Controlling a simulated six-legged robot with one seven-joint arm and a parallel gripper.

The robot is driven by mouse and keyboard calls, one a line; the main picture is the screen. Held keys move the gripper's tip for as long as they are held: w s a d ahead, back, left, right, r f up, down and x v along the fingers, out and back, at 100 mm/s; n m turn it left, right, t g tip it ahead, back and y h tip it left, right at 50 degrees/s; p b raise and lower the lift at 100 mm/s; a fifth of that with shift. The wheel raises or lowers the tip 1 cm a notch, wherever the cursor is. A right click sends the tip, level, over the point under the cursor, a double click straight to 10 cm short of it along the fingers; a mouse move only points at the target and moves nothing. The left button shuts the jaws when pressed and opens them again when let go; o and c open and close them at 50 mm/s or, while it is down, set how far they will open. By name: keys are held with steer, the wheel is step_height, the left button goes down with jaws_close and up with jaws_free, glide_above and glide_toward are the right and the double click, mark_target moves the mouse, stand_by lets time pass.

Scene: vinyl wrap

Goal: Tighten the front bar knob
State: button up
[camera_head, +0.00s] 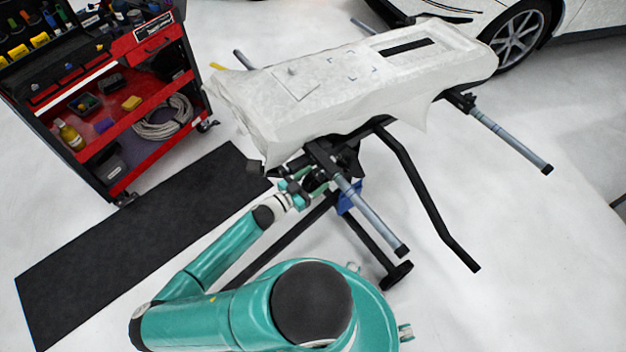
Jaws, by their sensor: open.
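A black stand holds a long panel (350,90) draped in white wrap, in the middle of the head view. A grey front bar (365,210) with a black end cap sticks out from the stand's near corner. The front bar knob cannot be made out; the area at the bar's inner end is dark and partly behind my gripper. My gripper (310,188) is open beside the inner end of that bar, just below the wrap's hanging edge. Whether its fingers are around or touching anything is too small to tell.
A red tool cart (125,115) stands at the upper left, with a black mat (140,235) on the floor before it. A bent black lever (425,195) and another grey bar (510,140) stick out to the right. A car (540,30) is behind. The floor at right is clear.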

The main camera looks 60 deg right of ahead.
steer(key=v, duration=1.3)
steer(key=shift+a, duration=0.35)
steer(key=shift+w, duration=0.1)
